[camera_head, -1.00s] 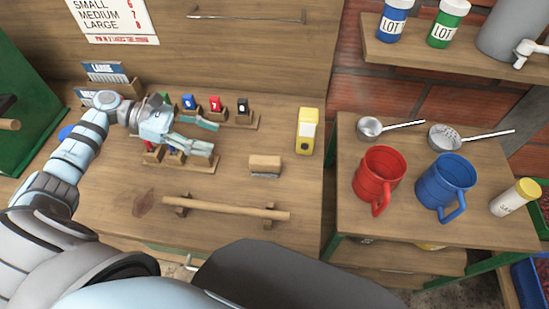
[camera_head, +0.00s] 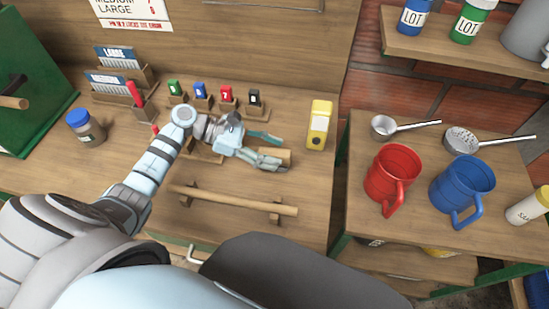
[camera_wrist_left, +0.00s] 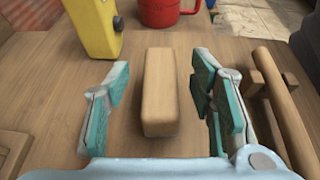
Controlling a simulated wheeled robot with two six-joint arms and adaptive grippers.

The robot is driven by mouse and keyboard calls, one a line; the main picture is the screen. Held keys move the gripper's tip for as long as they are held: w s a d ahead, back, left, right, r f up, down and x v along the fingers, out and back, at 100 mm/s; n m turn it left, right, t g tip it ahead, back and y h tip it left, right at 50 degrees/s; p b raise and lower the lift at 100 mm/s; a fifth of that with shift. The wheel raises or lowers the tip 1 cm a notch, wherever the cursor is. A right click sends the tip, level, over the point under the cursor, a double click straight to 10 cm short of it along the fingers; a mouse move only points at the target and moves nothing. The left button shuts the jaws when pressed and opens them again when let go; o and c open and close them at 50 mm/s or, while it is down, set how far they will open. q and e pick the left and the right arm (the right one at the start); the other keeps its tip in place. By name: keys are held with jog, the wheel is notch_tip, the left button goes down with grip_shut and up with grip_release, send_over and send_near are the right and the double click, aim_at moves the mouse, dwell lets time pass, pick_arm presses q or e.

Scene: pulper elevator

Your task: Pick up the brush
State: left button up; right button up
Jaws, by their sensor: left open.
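The brush is a plain wooden block (camera_wrist_left: 160,90) lying on the wooden table. In the left wrist view it sits between the two teal-padded fingers of my left gripper (camera_wrist_left: 158,105), with a gap on both sides. The gripper is open and holds nothing. In the head view my left gripper (camera_head: 268,148) reaches in from the left, its fingers on either side of the block (camera_head: 274,156), which they partly hide. I cannot see the block's bristles. My right gripper is not in view.
A yellow box (camera_head: 320,125) stands just beyond the block. A wooden rod on supports (camera_head: 235,200) lies in front. Several small coloured holders (camera_head: 227,96) stand behind. A red mug (camera_head: 392,173) and a blue mug (camera_head: 462,185) are on the right table.

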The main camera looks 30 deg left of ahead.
aim_at(271, 151)
pick_arm(q)
grip_shut()
dwell(0.3)
notch_tip(271, 151, up, 20)
jog(key=p, duration=0.4)
jog(key=c, duration=0.7)
grip_release()
jog(key=c, duration=0.4)
